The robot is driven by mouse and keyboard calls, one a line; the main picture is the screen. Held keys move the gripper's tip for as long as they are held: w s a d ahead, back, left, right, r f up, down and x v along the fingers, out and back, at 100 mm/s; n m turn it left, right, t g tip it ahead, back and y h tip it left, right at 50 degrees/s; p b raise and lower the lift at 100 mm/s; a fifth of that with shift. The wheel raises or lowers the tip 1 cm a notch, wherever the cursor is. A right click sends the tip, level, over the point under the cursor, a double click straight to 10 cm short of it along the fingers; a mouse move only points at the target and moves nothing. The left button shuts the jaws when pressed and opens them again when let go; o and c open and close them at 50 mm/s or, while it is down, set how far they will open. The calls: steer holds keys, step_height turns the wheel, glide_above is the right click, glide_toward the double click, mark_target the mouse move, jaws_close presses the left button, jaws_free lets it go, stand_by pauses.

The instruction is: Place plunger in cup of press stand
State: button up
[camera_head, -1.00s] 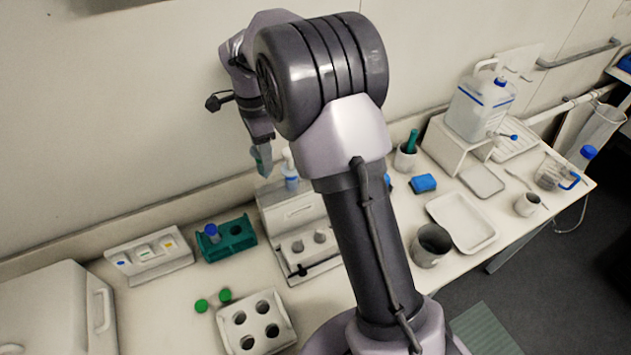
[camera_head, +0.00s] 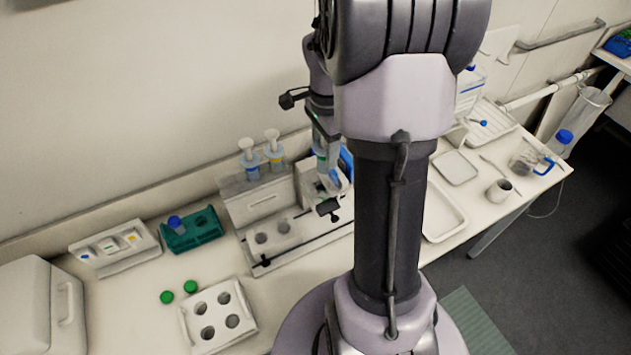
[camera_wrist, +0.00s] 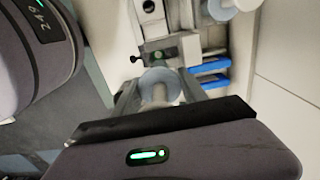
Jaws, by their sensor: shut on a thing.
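My gripper (camera_head: 324,135) is shut on a plunger, whose pale blue round flange and white stem (camera_wrist: 160,84) show between the fingers in the wrist view. In the head view its bluish lower part (camera_head: 322,160) hangs roughly upright over the right end of the white press stand (camera_head: 250,207). The stand has a dark clamp-like fitting (camera_head: 328,207) just below, which also shows in the wrist view (camera_wrist: 160,57). The cup is not clear beneath the gripper; I cannot tell whether the plunger touches it. Two other plungers (camera_head: 250,160) (camera_head: 273,150) stand upright on the stand's raised back.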

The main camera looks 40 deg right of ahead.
steer(key=f, duration=0.8)
steer(key=shift+s+a+f+b, duration=0.15)
steer(key=shift+a+f+b, duration=0.05)
steer(key=shift+f+b, duration=0.2)
steer(key=shift+a, duration=0.1)
steer(key=shift+f, duration=0.15)
steer(key=o, duration=1.4)
